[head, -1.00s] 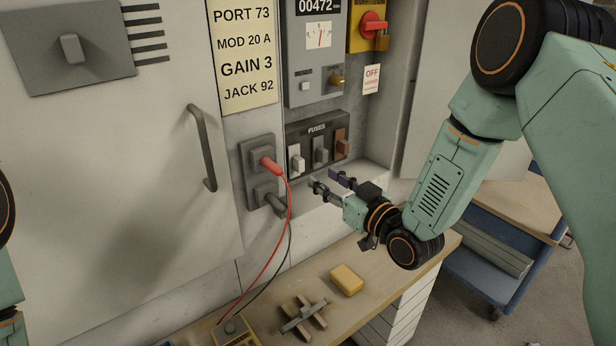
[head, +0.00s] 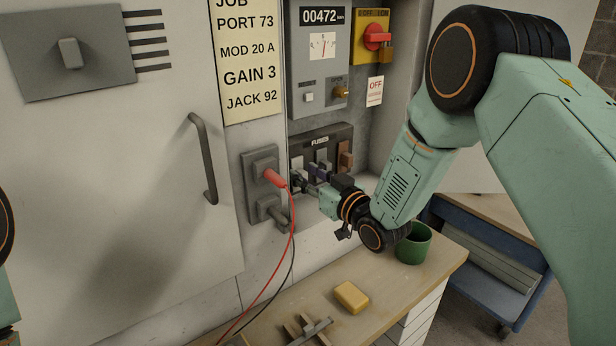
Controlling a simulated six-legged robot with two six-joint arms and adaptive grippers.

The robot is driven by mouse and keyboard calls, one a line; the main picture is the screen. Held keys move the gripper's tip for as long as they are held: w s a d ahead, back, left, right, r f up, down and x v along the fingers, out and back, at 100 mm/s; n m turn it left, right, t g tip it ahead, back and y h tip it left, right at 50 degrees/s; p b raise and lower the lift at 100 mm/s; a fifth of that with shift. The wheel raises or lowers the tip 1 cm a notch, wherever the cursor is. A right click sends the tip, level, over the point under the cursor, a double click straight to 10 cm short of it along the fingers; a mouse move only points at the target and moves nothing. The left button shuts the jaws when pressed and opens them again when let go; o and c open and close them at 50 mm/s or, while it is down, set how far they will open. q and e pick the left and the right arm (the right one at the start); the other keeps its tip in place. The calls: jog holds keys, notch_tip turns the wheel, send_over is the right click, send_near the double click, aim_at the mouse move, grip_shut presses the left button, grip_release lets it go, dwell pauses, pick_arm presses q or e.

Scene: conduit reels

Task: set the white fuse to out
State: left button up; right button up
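The white fuse (head: 296,166) is the leftmost of three fuses on the dark panel marked FUSES (head: 318,141). Its lower part is partly hidden by my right gripper (head: 307,176). The fingers of that gripper are at the fuse's lower end, spread apart; I cannot tell whether they touch it. A grey fuse (head: 321,158) and a brown fuse (head: 345,155) sit to the right of the white one. My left gripper is out of view.
A red plug (head: 273,178) with a hanging cable is just left of the fuses. A meter (head: 321,48) and a red rotary switch (head: 376,37) are above. On the bench below are a yellow block (head: 351,296) and a green mug (head: 414,246).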

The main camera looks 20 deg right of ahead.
jog(key=shift+w+a+f, duration=0.1)
jog(key=shift+w+a, duration=0.15)
jog(key=shift+c, duration=0.3)
jog(key=shift+w+f, duration=0.1)
jog(key=shift+c, duration=0.8)
jog(key=shift+d, duration=0.2)
jog(key=shift+c, duration=1.4)
jog(key=shift+a, duration=0.1)
grip_shut()
